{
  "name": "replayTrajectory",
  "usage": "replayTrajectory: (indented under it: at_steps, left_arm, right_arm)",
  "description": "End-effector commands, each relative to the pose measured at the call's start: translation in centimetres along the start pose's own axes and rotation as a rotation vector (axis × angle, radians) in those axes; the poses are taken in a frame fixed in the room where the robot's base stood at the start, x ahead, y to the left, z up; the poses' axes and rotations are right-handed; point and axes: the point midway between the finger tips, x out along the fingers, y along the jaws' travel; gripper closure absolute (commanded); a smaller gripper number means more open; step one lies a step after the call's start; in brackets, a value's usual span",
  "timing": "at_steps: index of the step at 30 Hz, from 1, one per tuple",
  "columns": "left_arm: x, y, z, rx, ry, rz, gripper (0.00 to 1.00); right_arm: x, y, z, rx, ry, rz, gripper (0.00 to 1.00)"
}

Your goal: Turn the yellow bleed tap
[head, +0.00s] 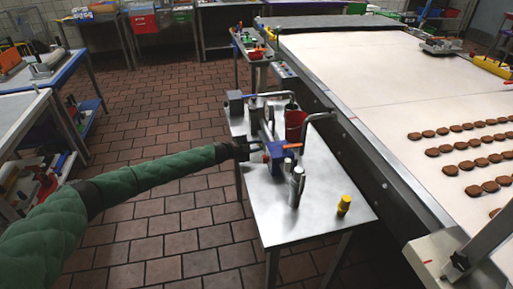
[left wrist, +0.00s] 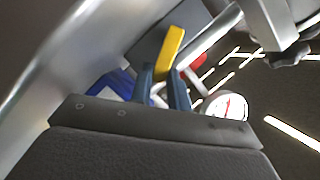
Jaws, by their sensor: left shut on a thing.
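The yellow bleed tap (left wrist: 171,48) shows as a yellow lever in the left wrist view. It stands between the two dark blue fingers of my left gripper (left wrist: 163,88), which is shut on it. In the head view my left gripper (head: 258,151) reaches the near left side of the blue pump unit (head: 279,152) on the steel table. The yellow tap cannot be made out in the head view. My right gripper is not in view.
A white-faced gauge (left wrist: 226,106) with a red needle sits close to the fingers.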

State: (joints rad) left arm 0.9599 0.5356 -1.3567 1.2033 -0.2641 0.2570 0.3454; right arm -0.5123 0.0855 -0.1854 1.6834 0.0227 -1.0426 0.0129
Motion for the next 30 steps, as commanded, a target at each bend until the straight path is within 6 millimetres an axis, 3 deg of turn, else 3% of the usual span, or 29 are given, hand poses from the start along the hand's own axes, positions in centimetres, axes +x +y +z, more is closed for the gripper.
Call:
replayTrajectory:
  at_steps: [9, 10, 13, 23, 29, 30]
  left_arm:
    - [-0.1, 0.4, 0.2, 0.004, -0.003, 0.002, 1.0]
    - [-0.1, 0.4, 0.2, 0.003, -0.003, 0.002, 0.8]
    - [-0.1, 0.3, 0.2, 0.004, -0.002, 0.001, 0.61]
    - [-0.2, 0.1, 0.1, 0.004, -0.002, 0.0, 0.61]
    - [-1.8, 0.2, 0.3, 0.004, -0.002, 0.0, 0.61]
    - [-2.3, 0.3, 0.3, 0.004, -0.002, 0.0, 0.61]
  right_arm:
    - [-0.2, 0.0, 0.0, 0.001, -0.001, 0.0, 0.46]
    - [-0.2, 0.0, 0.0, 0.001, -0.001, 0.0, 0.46]
    - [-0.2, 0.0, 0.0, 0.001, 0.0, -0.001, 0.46]
    - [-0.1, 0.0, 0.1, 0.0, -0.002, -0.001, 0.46]
    - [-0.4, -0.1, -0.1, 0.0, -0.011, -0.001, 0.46]
    - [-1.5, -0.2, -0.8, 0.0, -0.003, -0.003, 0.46]
